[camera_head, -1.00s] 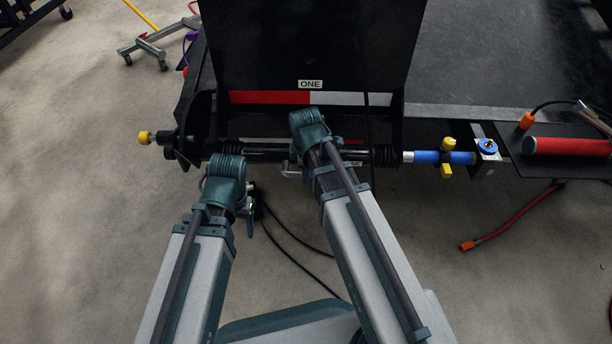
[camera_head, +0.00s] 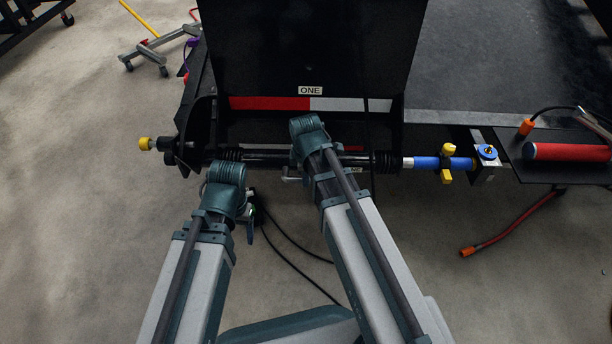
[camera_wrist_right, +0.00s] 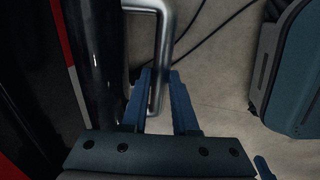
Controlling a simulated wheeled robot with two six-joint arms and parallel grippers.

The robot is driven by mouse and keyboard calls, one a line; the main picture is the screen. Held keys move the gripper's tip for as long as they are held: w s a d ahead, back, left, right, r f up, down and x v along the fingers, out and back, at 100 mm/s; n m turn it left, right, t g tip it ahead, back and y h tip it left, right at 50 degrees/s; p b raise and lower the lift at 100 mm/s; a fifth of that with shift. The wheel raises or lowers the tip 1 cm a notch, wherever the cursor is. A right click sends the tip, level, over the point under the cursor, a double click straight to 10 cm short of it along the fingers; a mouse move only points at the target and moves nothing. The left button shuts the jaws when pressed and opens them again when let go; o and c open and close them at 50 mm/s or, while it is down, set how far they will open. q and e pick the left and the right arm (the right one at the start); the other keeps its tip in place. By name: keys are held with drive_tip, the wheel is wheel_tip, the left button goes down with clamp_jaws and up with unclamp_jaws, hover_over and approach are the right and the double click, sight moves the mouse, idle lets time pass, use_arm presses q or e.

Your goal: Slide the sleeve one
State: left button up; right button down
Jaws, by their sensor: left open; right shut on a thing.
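A long black tube (camera_head: 268,159) lies across the front of the black frame marked ONE (camera_head: 310,90). A blue sleeve (camera_head: 428,163) with a yellow fitting shows at the tube's right end. A bent metal handle (camera_wrist_right: 163,35) stands beside the dark tube in the right wrist view. My right gripper (camera_wrist_right: 162,75) is shut on this handle, with its blue fingers on both sides of its lower part. In the head view its fingers are hidden behind my right wrist. My left gripper (camera_head: 243,207) is open, just below the tube's left part; its fingertips are mostly hidden.
A yellow knob (camera_head: 145,143) sticks out at the left end. A red cylinder (camera_head: 567,152) lies on a dark shelf at the right. Thin black cables hang below the tube, and a red hose (camera_head: 505,230) lies on the floor. The floor (camera_head: 90,210) at left is clear.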

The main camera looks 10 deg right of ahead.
idle(0.9)
drive_tip(key=s+d, duration=0.3)
drive_tip(key=d, duration=0.8)
drive_tip(key=shift+s+d, duration=0.25)
drive_tip(key=shift+d, duration=0.1)
drive_tip(key=shift+a, duration=0.15)
drive_tip(key=c, duration=0.7)
unclamp_jaws()
drive_tip(key=shift+w, duration=0.1)
drive_tip(key=shift+r, duration=0.1)
drive_tip(key=r+p, duration=0.4)
drive_tip(key=s+r+p, duration=0.1)
drive_tip(key=r+p, duration=0.4)
drive_tip(key=s+r+p, duration=0.1)
drive_tip(key=r+p, duration=0.3)
drive_tip(key=shift+s+a+r+p, duration=0.2)
drive_tip(key=shift+s+a+p, duration=0.05)
drive_tip(key=shift+a+p, duration=0.05)
